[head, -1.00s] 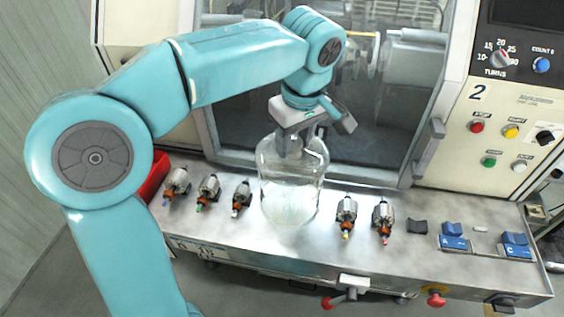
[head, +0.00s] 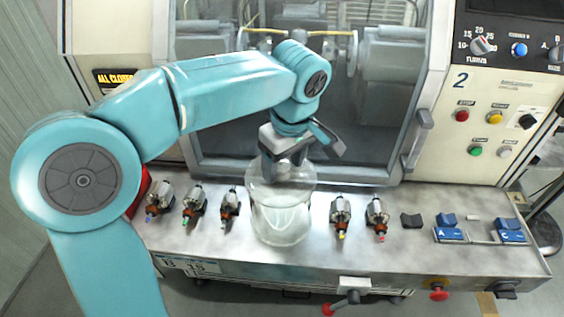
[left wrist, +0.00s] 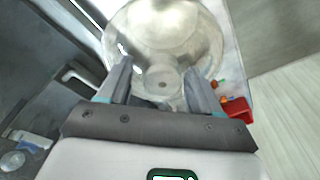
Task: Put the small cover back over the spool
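The small cover (head: 282,222) is a clear, dome-like shell with a knob on top, upright at the middle of the metal bench. My left gripper (head: 284,168) is above it, pointing down, with its fingers around the knob. In the left wrist view the fingers of my left gripper (left wrist: 160,80) stand on either side of the round knob (left wrist: 163,85), and the clear cover (left wrist: 175,35) spreads beyond them. I cannot pick out the spool clearly; only pale, curved shapes show through the cover. Whether the rim touches the bench is unclear. My right gripper is not in view.
Three armatures (head: 193,203) lie left of the cover and two more (head: 341,214) lie right of it. Blue switch blocks (head: 449,233) are farther right. A red bin (head: 139,196) is partly behind my left arm. The machine's window (head: 350,130) stands behind.

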